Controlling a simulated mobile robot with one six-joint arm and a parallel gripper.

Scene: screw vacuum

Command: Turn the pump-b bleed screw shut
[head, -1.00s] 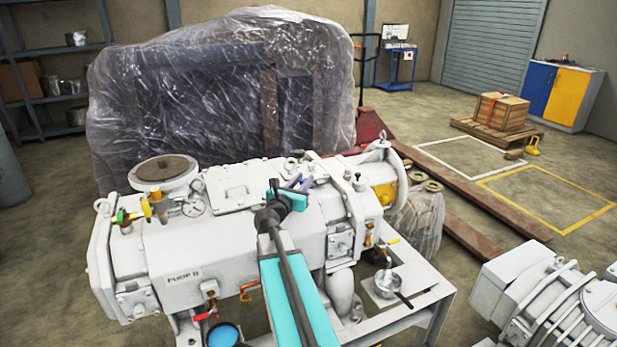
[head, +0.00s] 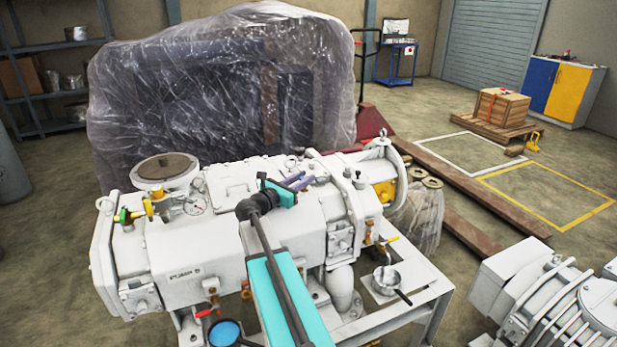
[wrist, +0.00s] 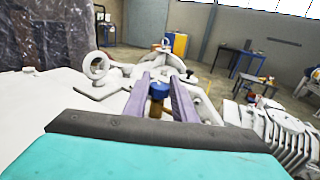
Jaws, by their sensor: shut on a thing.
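The pump labelled PUMP B (head: 205,262) is a large pale grey machine in the middle of the head view. My gripper (head: 302,182) is over its top, with purple fingers and a teal body. In the wrist view, my gripper (wrist: 159,79) has its two fingers on either side of a small screw with a blue head (wrist: 159,89) and a brass-coloured lower part. The gripper is shut on this screw. In the head view the fingers and wrist hide the screw. How far it is screwed in cannot be told.
A grey lifting ring (wrist: 96,67) stands close left of the fingers. A plastic-wrapped machine (head: 215,100) stands behind. Another grey machine (head: 545,300) is at front right.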

